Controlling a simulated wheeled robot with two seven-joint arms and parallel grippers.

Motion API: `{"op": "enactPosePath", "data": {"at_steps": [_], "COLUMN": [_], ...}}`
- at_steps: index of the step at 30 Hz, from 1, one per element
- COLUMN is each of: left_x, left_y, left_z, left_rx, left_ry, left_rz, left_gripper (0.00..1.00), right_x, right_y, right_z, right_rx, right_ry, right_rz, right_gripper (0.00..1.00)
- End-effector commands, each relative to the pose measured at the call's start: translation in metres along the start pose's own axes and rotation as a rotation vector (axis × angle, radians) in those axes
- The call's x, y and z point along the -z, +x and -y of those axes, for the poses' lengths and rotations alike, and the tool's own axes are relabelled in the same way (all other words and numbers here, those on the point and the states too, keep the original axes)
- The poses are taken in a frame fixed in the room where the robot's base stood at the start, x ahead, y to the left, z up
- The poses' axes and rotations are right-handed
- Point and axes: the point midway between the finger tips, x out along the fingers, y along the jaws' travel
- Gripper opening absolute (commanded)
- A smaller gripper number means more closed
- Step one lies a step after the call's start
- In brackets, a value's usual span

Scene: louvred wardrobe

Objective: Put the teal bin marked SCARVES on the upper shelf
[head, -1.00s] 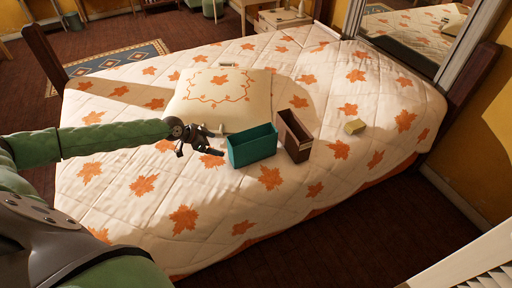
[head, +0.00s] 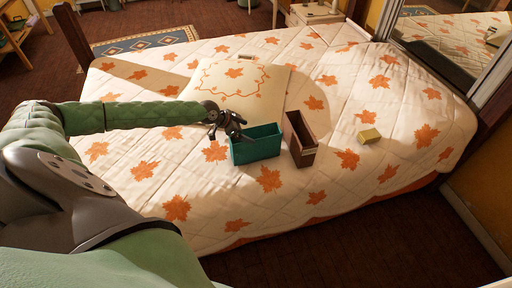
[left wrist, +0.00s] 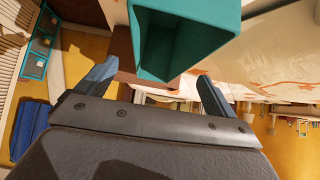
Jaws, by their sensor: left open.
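The teal bin (head: 258,147) stands open-topped on the quilted bed; I see no readable marking on it. My left gripper (head: 240,133) is at the bin's left end, close to its rim. In the left wrist view the teal bin (left wrist: 150,45) lies just ahead of the open fingers of my left gripper (left wrist: 158,72). The fingers are spread with nothing clamped between them; I cannot tell whether they touch the bin. My right gripper is not in view. The upper shelf is not clearly visible in any view.
A brown bin (head: 305,155) stands right beside the teal one. A pillow (head: 240,84) lies behind my gripper. The bed's (head: 210,228) front part is clear. A mirror (head: 440,45) stands at the far right.

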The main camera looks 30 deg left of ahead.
Motion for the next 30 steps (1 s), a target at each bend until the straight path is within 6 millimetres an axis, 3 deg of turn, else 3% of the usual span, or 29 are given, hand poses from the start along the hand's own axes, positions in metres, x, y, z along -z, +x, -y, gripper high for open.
{"op": "enactPosePath", "data": {"at_steps": [5, 14, 22, 30], "left_x": [0.003, 0.005, 0.004, 0.004], "left_y": [0.011, 0.049, 0.053, 0.053], "left_z": [0.0, 0.002, 0.002, 0.002], "left_rx": [-0.001, 0.0, 0.0, 0.0], "left_ry": [0.0, 0.0, 0.0, 0.0], "left_rz": [-0.002, -0.002, -0.001, -0.001], "left_gripper": [0.93, 0.93, 0.93, 0.42], "right_x": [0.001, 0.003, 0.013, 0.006], "right_y": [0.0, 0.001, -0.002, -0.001], "right_z": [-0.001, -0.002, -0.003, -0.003], "right_rx": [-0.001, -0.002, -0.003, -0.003], "right_ry": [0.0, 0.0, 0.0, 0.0], "right_rz": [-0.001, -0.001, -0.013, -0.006], "right_gripper": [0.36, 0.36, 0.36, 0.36]}}
